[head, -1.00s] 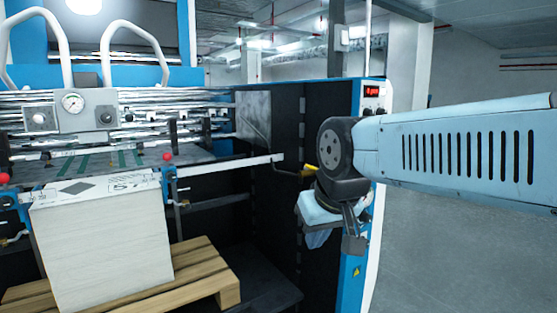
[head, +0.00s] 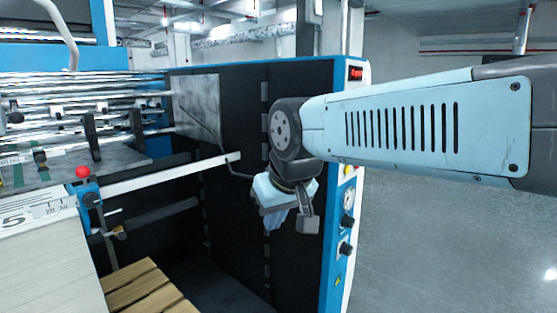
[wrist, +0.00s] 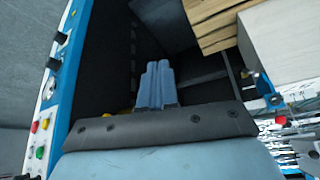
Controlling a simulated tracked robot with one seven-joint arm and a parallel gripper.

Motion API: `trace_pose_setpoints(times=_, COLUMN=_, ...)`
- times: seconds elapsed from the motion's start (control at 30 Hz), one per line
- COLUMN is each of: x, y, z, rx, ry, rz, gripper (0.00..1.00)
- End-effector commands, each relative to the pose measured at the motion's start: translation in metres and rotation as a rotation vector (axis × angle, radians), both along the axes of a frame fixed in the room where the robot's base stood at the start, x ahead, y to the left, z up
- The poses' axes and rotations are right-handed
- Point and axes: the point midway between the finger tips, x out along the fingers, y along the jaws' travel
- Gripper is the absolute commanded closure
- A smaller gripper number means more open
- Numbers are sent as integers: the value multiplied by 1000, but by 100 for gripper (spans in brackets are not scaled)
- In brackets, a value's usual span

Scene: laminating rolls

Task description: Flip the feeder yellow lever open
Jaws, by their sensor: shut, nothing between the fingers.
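The lever's thin bent rod (head: 222,150) runs down along the dark side panel of the machine in the head view. Its lower end passes behind my wrist, so the yellow handle is hidden there. A small yellow patch (wrist: 107,114) shows at the edge of my gripper mount in the wrist view. It may be the lever's handle, but I cannot tell for sure. My gripper (head: 275,222) hangs pointing down in front of the dark panel, close to the rod's lower end. Its light blue fingers (wrist: 157,66) are shut and empty. I cannot tell whether it touches the lever.
A paper stack (head: 45,255) stands on a wooden pallet (head: 145,290) at the lower left. A white bar (head: 165,175) juts toward my wrist. The blue-and-white control column (head: 345,210) stands just right of my gripper. Open grey floor (head: 450,230) lies further right.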

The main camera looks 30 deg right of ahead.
Motion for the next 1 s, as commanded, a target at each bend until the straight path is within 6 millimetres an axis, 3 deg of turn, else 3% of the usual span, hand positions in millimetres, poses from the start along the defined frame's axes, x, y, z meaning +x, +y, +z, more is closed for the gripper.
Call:
trace_pose_setpoints(times=0.33, x=1, y=0, z=2, rx=2, ry=2, rz=-6, gripper=100)
trace_pose_setpoints(times=0.47, x=13, y=-8, z=10, rx=12, ry=18, rz=-57, gripper=100)
trace_pose_setpoints(times=0.67, x=57, y=-34, z=40, rx=46, ry=71, rz=-267, gripper=100)
trace_pose_setpoints(times=1.0, x=152, y=-89, z=82, rx=85, ry=133, rz=-725, gripper=100)
